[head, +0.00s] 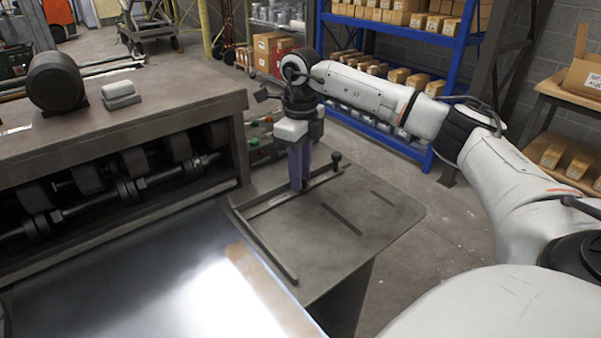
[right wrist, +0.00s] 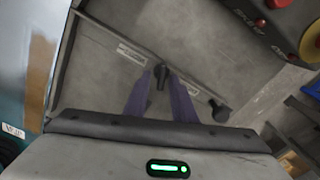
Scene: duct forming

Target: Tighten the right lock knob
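My right gripper (head: 299,188) points straight down over the side table of the machine. Its two purple fingers also show in the right wrist view (right wrist: 160,82), apart, with a dark knob (right wrist: 161,76) between their tips. Slim gaps seem to show beside that knob, so the fingers look open around it; contact is hard to judge. In the head view the fingers hide this knob. A second black knob (head: 336,157) stands upright at the far end of the guide bar; it also shows in the right wrist view (right wrist: 220,111), right of the fingers. My left gripper is not in view.
A metal side table (head: 385,210) with slots carries the guide bars (head: 265,245). A shiny sheet (head: 180,285) lies at the lower left, below the roller machine (head: 110,120). Red and yellow control buttons (right wrist: 265,20) show in the right wrist view. A blue shelf (head: 400,38) stands behind.

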